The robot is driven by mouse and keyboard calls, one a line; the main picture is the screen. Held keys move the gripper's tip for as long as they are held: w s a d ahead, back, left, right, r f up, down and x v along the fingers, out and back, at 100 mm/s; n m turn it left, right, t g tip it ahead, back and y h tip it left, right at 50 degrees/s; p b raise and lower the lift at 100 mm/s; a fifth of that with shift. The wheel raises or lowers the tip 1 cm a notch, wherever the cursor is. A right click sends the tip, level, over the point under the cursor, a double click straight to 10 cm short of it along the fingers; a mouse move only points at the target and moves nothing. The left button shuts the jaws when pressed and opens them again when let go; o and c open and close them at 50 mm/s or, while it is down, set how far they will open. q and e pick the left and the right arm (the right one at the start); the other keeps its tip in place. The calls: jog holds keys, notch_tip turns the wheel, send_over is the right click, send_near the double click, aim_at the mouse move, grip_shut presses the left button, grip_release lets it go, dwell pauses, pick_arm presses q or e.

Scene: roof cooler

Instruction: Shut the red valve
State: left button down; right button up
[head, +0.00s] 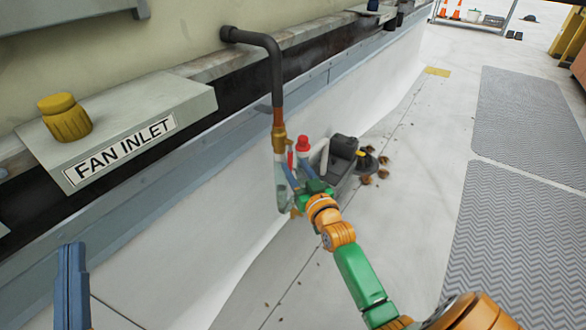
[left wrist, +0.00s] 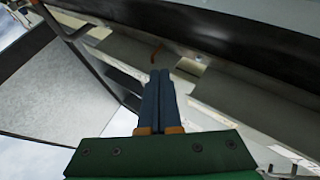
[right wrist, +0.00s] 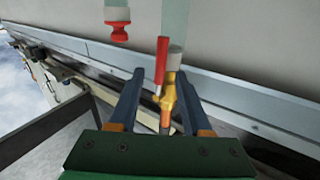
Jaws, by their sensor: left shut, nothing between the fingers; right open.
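The red valve is a brass body (head: 279,139) with a red lever handle (head: 290,157), below a copper and dark pipe. In the right wrist view the red lever (right wrist: 161,62) lies along the line of the pipe, beside the brass body (right wrist: 169,101). My right gripper (head: 298,173) is open at the valve. Its two blue fingers stand either side of the lever and brass body, with a visible gap on each side; I cannot tell the depth. My left gripper (head: 72,250) is shut and empty at the lower left, far from the valve; its fingers (left wrist: 160,75) are together.
A red-capped fitting (head: 302,143) stands close right of the valve. A dark pump (head: 343,147) sits behind it. A FAN INLET ledge (head: 150,115) with a yellow knob (head: 64,117) juts out at left. Grey mats (head: 525,120) lie on the open floor at right.

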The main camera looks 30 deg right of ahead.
jog(key=shift+w+d+b, duration=0.2)
jog(key=shift+w+b, duration=0.25)
jog(key=shift+w, duration=0.6)
pick_arm(q)
jog(key=s+r+m+t+h, duration=0.1)
jog(key=s+r+t+h, duration=0.1)
jog(key=r, duration=0.4)
jog(key=s+t, duration=0.1)
jog(key=s, duration=0.1)
jog(key=shift+s+t+h, duration=0.3)
jog(key=shift+s+t, duration=0.1)
pick_arm(e)
grip_shut()
pick_arm(q)
jog(key=shift+a, duration=0.1)
pick_arm(e)
jog(key=shift+f, duration=0.1)
